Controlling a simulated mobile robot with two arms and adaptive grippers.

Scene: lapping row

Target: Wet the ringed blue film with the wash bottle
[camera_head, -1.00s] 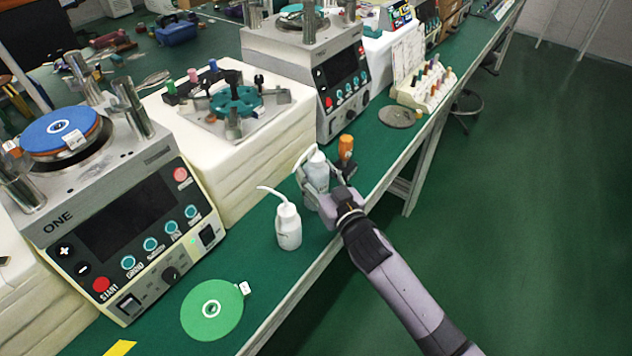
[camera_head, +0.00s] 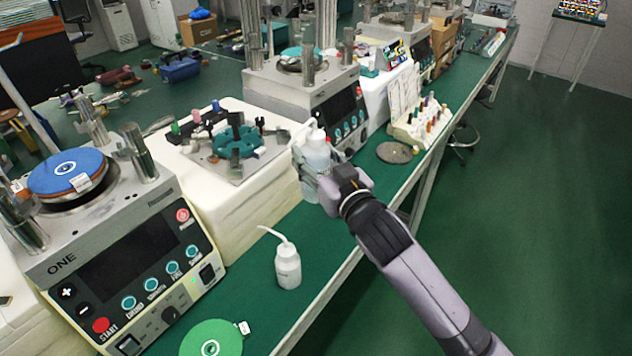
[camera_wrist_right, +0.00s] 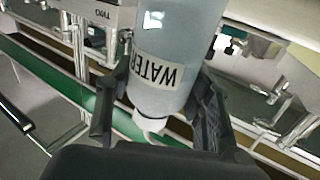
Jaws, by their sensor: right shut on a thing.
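My right gripper (camera_head: 318,178) is shut on a white wash bottle (camera_head: 317,152) and holds it upright above the bench. In the right wrist view the bottle (camera_wrist_right: 178,42) sits between the fingers (camera_wrist_right: 157,108), and its label reads WATER, upside down there. The blue film (camera_head: 64,170) is a round disc with a white ring mark at its middle and a small white tag. It lies on top of the machine marked ONE at the left, well away from the held bottle. My left gripper is not in view.
A second white wash bottle (camera_head: 287,265) stands on the green bench. A green disc (camera_head: 212,340) with a ring mark and tag lies near the front. A cream block with a teal fixture (camera_head: 238,142) stands between the machines. A rack of small bottles (camera_head: 425,122) is farther back.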

